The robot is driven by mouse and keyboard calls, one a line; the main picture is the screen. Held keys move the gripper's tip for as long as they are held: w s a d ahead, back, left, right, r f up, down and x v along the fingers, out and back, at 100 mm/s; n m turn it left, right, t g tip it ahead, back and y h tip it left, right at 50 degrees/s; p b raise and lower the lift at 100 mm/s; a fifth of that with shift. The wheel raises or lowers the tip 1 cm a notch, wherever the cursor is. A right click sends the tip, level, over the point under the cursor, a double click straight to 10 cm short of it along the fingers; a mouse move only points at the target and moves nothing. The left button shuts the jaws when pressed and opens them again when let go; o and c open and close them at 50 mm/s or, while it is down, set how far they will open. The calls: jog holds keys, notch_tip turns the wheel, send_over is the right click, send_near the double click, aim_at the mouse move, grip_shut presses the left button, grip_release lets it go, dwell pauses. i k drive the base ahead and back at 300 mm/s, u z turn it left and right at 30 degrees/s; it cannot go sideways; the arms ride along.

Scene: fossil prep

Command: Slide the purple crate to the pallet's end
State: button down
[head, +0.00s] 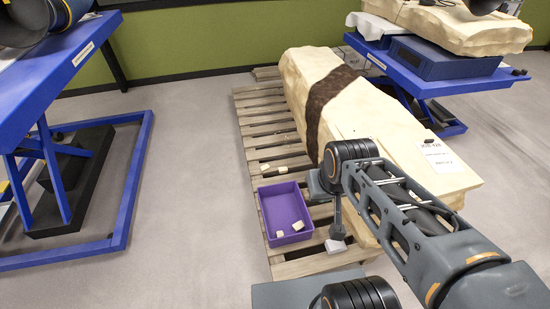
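The purple crate (280,207) is an open shallow box lying on the wooden pallet (262,129), near its front end. Two pale chips (298,225) lie inside it. My gripper (337,233) points down just right of the crate's front right corner, with a small gap showing between them in the picture. A pale block (335,246) shows at or just below its tip; I cannot tell whether it is held. The fingers are too small to read.
A large pale plaster jacket (375,120) with a brown band fills the pallet's right side. Loose pale chips (281,170) lie on the slats behind the crate. Blue lift tables stand left (50,80) and back right (425,80). Floor left of the pallet is clear.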

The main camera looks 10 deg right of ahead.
aim_at(282, 205)
jog(key=k, duration=1)
jog(key=u, duration=1.2)
jog(key=i, duration=3.65)
jog(key=z, duration=1.95)
jog(key=i, duration=0.55)
jog(key=z, duration=1)
